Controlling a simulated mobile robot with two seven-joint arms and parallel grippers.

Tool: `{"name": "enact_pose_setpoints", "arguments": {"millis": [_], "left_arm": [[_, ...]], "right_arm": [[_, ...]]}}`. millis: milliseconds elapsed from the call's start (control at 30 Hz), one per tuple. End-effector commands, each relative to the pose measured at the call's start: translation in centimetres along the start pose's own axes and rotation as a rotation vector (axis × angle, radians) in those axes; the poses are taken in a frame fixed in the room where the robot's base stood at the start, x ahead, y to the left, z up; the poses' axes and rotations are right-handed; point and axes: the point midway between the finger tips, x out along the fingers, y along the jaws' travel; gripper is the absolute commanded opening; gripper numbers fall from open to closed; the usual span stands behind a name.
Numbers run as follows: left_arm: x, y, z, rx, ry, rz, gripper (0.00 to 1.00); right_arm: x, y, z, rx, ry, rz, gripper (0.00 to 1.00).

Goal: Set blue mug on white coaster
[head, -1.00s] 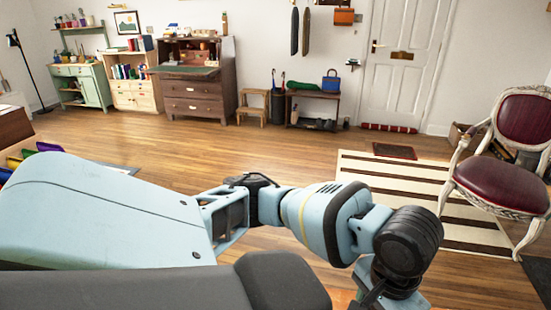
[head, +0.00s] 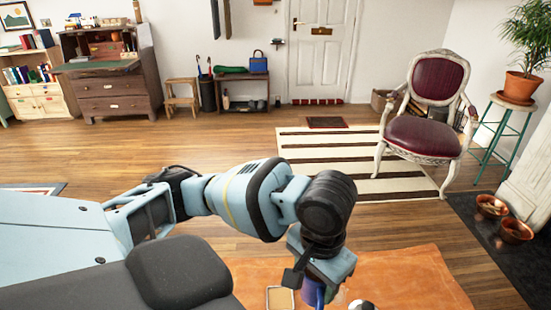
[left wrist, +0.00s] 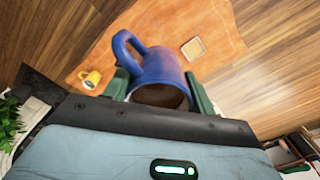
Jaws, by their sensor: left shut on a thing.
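My left gripper (left wrist: 160,90) is shut on the blue mug (left wrist: 166,68), its green fingers on either side of the mug's body. The mug's handle points up and left in the left wrist view, and its dark opening faces the camera. In the head view a little of the blue mug (head: 313,293) shows below my left wrist; the rest is hidden. My right gripper is not in view.
A red chair (head: 425,130), a plant stand (head: 503,130) and copper bowls (head: 515,229) are at the right. The wooden floor (head: 240,150) ahead is clear.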

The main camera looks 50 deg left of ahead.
Motion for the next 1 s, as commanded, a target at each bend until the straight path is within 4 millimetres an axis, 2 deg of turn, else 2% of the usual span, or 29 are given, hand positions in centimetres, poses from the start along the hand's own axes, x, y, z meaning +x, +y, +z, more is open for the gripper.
{"name": "enact_pose_setpoints", "arguments": {"millis": [33,167,333,500,700,833,1000], "left_arm": [[1.1,0.2,-0.3,0.014,-0.006,0.002,0.19],[5.1,0.7,-2.1,0.088,-0.015,0.004,0.19],[12.3,0.9,-5.1,0.227,-0.018,0.005,0.19],[19.7,0.3,-7.1,0.373,-0.017,0.006,0.19],[27.5,-1.0,-8.0,0.532,-0.012,0.006,0.19],[30.8,-1.8,-7.9,0.608,-0.007,0.004,0.19],[32.8,-2.4,-7.8,0.661,-0.001,0.001,0.19]], "right_arm": [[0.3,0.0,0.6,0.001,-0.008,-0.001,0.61],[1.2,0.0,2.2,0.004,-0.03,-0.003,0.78],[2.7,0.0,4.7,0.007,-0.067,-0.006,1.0],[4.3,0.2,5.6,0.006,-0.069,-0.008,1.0],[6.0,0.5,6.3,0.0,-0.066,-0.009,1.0],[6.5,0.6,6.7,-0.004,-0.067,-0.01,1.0],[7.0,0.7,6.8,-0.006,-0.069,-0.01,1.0]]}}
